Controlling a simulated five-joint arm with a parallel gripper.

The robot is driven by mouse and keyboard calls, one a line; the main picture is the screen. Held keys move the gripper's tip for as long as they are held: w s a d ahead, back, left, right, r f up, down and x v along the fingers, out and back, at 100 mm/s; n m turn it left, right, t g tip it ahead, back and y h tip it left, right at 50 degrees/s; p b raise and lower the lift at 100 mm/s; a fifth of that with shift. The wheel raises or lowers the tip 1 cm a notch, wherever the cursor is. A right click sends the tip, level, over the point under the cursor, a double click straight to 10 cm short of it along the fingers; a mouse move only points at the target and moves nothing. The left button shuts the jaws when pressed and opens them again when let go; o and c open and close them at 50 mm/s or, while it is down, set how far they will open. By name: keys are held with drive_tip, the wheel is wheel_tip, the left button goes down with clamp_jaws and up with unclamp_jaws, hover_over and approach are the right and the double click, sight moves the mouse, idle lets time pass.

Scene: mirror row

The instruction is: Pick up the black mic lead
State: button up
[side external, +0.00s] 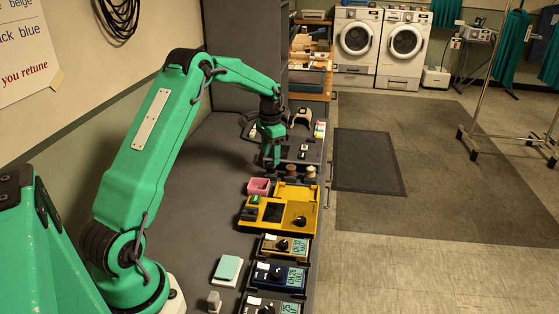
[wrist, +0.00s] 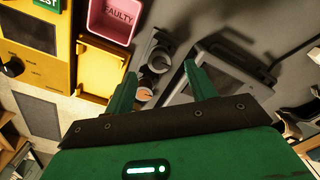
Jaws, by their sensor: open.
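My gripper (side external: 269,163) is above the far part of the grey bench, just beyond the yellow tester. In the wrist view its two green fingers (wrist: 160,69) are spread apart with nothing held between them. A coiled black lead (side external: 118,16) hangs on the wall at the top left, far from my gripper. A dark cord-like shape (side external: 249,128) lies on the bench behind my gripper. I cannot tell which of these is the mic lead, or whether another is hidden by my arm.
The yellow tester (side external: 283,192) and pink FAULTY tray (side external: 259,187) are close by; the tray also shows in the wrist view (wrist: 112,18). Two small reels (side external: 311,172) stand at the bench edge. Several radio units (side external: 277,275) line the near edge.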

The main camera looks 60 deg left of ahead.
sight(271, 165)
drive_tip(key=shift+f, duration=2.6)
drive_tip(key=c, duration=1.1)
drive_tip(key=shift+o, duration=0.2)
drive_tip(key=shift+r, duration=0.2)
drive_tip(key=shift+r, duration=0.6)
drive_tip(key=r, duration=0.1)
drive_tip(key=d+r, duration=0.1)
drive_tip(key=r, duration=0.1)
drive_tip(key=shift+r, duration=0.1)
drive_tip(key=d+r, duration=0.6)
drive_tip(key=d, duration=0.4)
drive_tip(key=shift+s+d+r, duration=0.15)
drive_tip(key=shift+s+d, duration=0.2)
drive_tip(key=shift+d, duration=0.05)
